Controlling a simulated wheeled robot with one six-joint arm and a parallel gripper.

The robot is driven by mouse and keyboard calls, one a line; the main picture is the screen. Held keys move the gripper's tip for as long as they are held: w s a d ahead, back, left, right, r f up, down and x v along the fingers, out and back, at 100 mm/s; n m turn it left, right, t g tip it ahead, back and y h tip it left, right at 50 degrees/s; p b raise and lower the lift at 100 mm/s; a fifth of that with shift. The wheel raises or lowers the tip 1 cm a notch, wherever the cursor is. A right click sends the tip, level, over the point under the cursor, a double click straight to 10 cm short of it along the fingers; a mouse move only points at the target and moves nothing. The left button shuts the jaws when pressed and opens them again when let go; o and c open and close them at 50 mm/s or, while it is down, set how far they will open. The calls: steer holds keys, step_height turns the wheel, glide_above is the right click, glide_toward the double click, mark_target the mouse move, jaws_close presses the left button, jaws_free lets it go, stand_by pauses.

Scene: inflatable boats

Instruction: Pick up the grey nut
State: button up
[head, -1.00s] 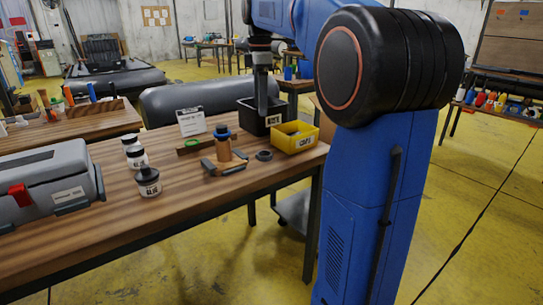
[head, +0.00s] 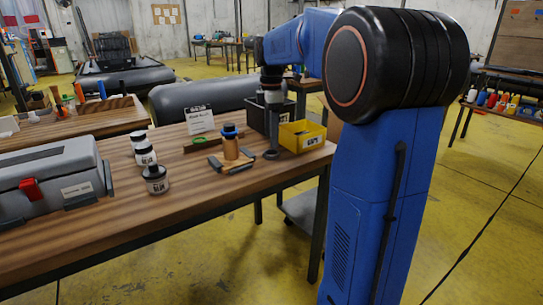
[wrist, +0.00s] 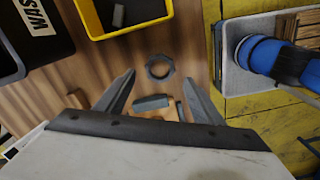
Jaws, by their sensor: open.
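The grey nut (head: 270,155) is a dark ring lying flat on the wooden workbench (head: 210,205), in front of the yellow bin. In the wrist view the nut (wrist: 150,72) lies just beyond and between my fingertips, its hole facing up. My gripper (wrist: 159,78) is open and empty, pointing down at the bench. In the head view my gripper (head: 271,142) is right above the nut, and its fingertips are hard to make out. The exact height gap cannot be told.
A yellow bin (head: 302,136) and a black bin (head: 256,117) stand close behind the nut. Several small jars (head: 155,180) and a grey toolbox (head: 50,178) are farther left.

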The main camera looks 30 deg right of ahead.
steer(key=shift+f, duration=2.75)
steer(key=shift+c, duration=0.6)
steer(key=c, duration=1)
